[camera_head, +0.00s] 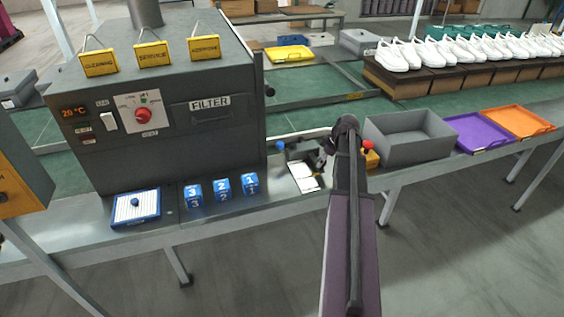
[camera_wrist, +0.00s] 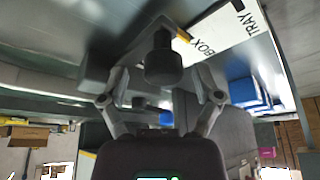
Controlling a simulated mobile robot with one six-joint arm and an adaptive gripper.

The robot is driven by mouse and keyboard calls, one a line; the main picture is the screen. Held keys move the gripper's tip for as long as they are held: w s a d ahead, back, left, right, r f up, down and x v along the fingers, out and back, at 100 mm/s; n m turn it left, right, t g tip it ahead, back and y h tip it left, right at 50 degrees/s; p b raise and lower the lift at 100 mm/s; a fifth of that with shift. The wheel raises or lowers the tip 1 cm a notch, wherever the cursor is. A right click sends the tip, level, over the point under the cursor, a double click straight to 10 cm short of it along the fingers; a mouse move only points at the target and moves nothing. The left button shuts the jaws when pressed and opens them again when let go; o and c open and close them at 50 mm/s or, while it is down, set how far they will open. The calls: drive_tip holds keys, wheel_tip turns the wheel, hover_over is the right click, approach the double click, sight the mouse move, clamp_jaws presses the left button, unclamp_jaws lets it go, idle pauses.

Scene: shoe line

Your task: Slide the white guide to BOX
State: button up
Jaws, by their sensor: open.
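A white plate (camera_head: 304,178) lies on the bench front, just left of my arm. In the wrist view the white plate (camera_wrist: 222,35) carries the words BOX and TRAY. A dark round knob (camera_wrist: 163,60) stands beside the BOX end, with a small yellow mark (camera_wrist: 184,36) near it. I cannot tell which part is the sliding guide. My gripper (camera_wrist: 160,88) is open, its fingers spread on either side of the knob; contact is not clear. In the head view my arm partly hides my gripper (camera_head: 318,165).
Right of my arm are a red button (camera_head: 368,147), a grey bin (camera_head: 410,138), and purple (camera_head: 478,132) and orange trays (camera_head: 517,121).

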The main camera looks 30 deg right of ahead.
drive_tip(key=w, duration=0.2)
drive_tip(key=w+d, duration=0.1)
drive_tip(key=w, duration=0.3)
drive_tip(key=shift+w+d, duration=0.35)
drive_tip(key=shift+w, duration=0.05)
drive_tip(key=p+v, duration=1.3)
drive_tip(key=v, duration=0.1)
drive_tip(key=s+a+f+m+g+b, duration=0.1)
drive_tip(key=a+m, duration=0.1)
drive_tip(key=a, duration=1.4)
drive_tip(key=s+a+f+m+g+h+b, duration=0.1)
drive_tip(key=a+f+m+g, duration=0.1)
drive_tip(key=a, duration=1.5)
